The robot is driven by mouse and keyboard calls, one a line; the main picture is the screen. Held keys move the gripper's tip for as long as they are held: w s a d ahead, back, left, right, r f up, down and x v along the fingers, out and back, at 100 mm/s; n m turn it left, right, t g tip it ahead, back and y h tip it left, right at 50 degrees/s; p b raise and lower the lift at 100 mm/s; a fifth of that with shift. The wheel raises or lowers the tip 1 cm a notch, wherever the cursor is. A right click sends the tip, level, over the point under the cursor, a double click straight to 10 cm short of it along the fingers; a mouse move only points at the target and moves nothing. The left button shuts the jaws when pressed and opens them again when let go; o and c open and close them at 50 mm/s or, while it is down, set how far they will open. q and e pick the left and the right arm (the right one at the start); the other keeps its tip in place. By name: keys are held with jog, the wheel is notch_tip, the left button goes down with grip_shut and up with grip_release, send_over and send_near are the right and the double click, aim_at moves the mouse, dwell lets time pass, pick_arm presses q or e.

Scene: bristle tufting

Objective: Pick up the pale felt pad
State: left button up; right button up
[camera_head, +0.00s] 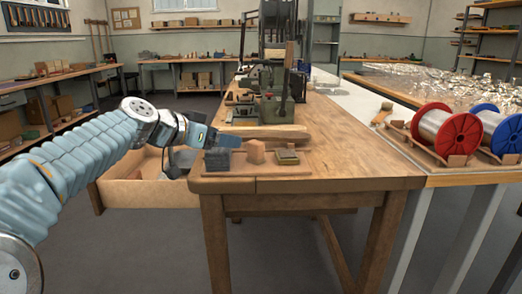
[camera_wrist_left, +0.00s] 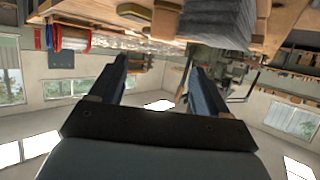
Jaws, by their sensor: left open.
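On the front edge of the wooden bench is a tray (camera_head: 238,171) with three things in a row. A blue-grey block (camera_head: 217,160) stands at its left, a tan block (camera_head: 256,152) in the middle, and a small flat pad with a pale olive top and dark sides (camera_head: 288,156) at its right. This is likely the felt pad; it also shows near the top of the left wrist view (camera_wrist_left: 133,15). My left gripper (camera_head: 231,141) is above and just behind the blue-grey block, left of the pad. Its fingers (camera_wrist_left: 158,68) are apart with nothing between them. My right gripper is not visible.
A long wooden piece (camera_head: 265,133) lies behind the tray, with a green machine (camera_head: 272,100) farther back. Red and blue wire spools (camera_head: 447,132) stand at right beside clear wrapped goods (camera_head: 425,85). An open wooden bin (camera_head: 148,193) is at left, below the arm. The bench front right is clear.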

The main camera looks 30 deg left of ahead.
pick_arm(q)
send_near(255, 142)
jog(key=x, duration=0.2)
jog(key=shift+w+d+f, duration=0.1)
jog(key=shift+w+f, duration=0.05)
jog(key=shift+w, duration=0.05)
jog(key=p+x, duration=0.1)
jog(key=x, duration=0.4)
jog(key=shift+w+f+p, duration=0.1)
jog(key=shift+w+p, duration=0.1)
jog(key=shift+p, duration=0.1)
jog(key=shift+c, duration=0.2)
jog(key=c, duration=1.2)
